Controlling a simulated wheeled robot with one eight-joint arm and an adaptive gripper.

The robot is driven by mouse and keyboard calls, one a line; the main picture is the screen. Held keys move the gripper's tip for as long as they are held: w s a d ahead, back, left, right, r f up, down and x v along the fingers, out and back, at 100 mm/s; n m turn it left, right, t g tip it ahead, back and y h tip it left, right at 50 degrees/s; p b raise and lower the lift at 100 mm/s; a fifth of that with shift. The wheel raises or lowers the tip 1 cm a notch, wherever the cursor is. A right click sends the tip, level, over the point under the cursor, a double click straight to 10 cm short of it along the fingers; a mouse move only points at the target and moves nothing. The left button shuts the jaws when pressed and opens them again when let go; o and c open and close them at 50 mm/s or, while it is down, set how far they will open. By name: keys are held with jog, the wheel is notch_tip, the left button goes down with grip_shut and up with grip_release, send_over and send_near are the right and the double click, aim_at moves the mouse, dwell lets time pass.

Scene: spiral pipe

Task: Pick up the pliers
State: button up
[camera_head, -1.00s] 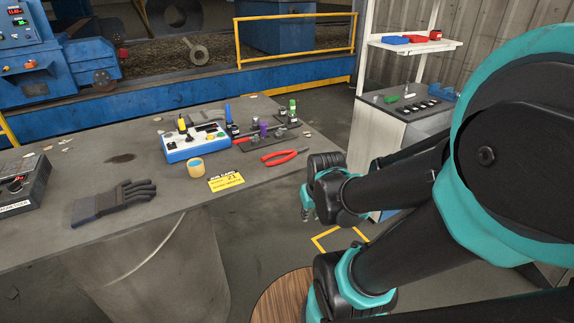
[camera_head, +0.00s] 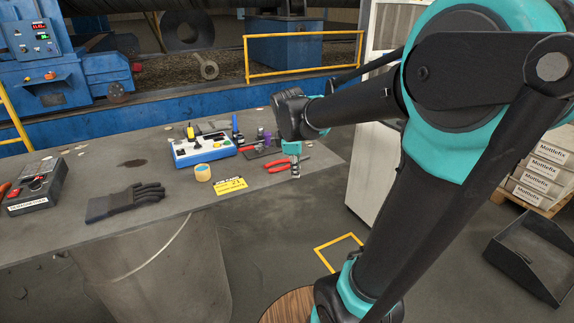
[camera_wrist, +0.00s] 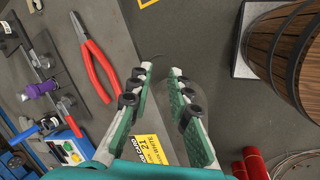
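The pliers (camera_head: 263,168) have red handles and lie on the grey workbench near its right end, partly behind my gripper in the head view. In the wrist view the pliers (camera_wrist: 98,70) lie flat to the left of the fingers, red handles and grey jaws showing. My gripper (camera_head: 295,174) hangs fingers-down above the bench edge beside the pliers. In the wrist view my gripper (camera_wrist: 162,71) is open, with nothing between its green-padded fingers. Floor shows beyond the fingertips, past the bench edge.
A yellow job card (camera_head: 230,186), a tape roll (camera_head: 203,173) and a blue-and-white control box (camera_head: 203,151) stand left of the pliers. A dark glove (camera_head: 125,201) lies further left. A wooden barrel (camera_wrist: 292,52) stands off the bench in the wrist view.

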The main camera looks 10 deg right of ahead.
aim_at(289, 163)
jog(key=w+a+r+n+h, duration=0.1)
jog(key=w+a+r+n, duration=0.4)
jog(key=w+r+n, duration=0.45)
jog(key=shift+n, duration=0.25)
jog(key=x, duration=1.1)
jog(key=d+x, duration=0.1)
jog(key=x, duration=0.4)
jog(key=shift+s+d+f, duration=0.15)
jog(key=shift+s+f, duration=0.05)
jog(key=shift+s, duration=0.05)
grip_shut()
